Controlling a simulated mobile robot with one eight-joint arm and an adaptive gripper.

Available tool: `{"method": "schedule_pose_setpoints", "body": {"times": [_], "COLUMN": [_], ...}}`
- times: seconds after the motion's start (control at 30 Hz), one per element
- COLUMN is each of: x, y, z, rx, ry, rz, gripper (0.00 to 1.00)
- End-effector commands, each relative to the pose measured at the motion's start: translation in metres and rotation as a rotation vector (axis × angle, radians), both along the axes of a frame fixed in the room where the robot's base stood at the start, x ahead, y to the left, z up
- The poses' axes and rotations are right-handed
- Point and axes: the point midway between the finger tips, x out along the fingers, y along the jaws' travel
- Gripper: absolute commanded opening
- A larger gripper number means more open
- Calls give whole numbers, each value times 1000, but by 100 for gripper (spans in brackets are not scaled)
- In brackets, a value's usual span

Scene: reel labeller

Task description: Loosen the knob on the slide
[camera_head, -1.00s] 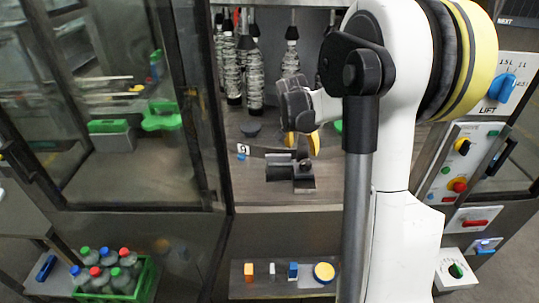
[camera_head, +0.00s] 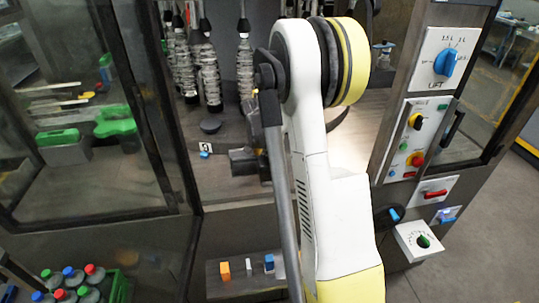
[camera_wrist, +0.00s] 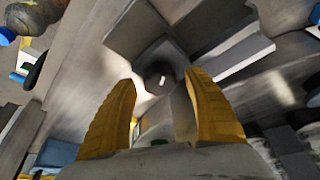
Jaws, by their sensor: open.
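The knob (camera_wrist: 160,76) shows in the wrist view as a small dark round piece with a light glint. It sits on a grey angular metal block of the slide (camera_wrist: 232,57). My gripper (camera_wrist: 164,88) has its two yellow fingers apart, one on each side of the knob as seen from the wrist. I cannot tell whether either finger touches it. In the head view a dark block (camera_head: 243,162), seemingly the slide, shows beside my arm. My arm hides the knob and most of my gripper there.
In the head view a control panel with a blue lift dial (camera_head: 445,62) stands at the right. A front shelf (camera_head: 226,292) holds small blocks. A crate of bottles (camera_head: 120,288) is at lower left. A glass door frame (camera_head: 165,130) stands left.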

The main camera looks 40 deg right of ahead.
Motion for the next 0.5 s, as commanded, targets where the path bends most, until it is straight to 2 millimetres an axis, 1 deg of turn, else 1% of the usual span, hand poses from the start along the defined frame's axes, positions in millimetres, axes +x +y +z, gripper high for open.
{"method": "schedule_pose_setpoints", "body": {"times": [0.03,0.07,0.1,0.17,0.2,0.23,0.5], "x": [0,0,0,0,0,0,0], "y": [0,0,0,0,0,0,0], "z": [0,0,0,0,0,0,0], "rx": [0,0,0,0,0,0,0], "ry": [0,0,0,0,0,0,0], "rz": [0,0,0,0,0,0,3], "gripper": [61,56,44,26,13,7,7]}}
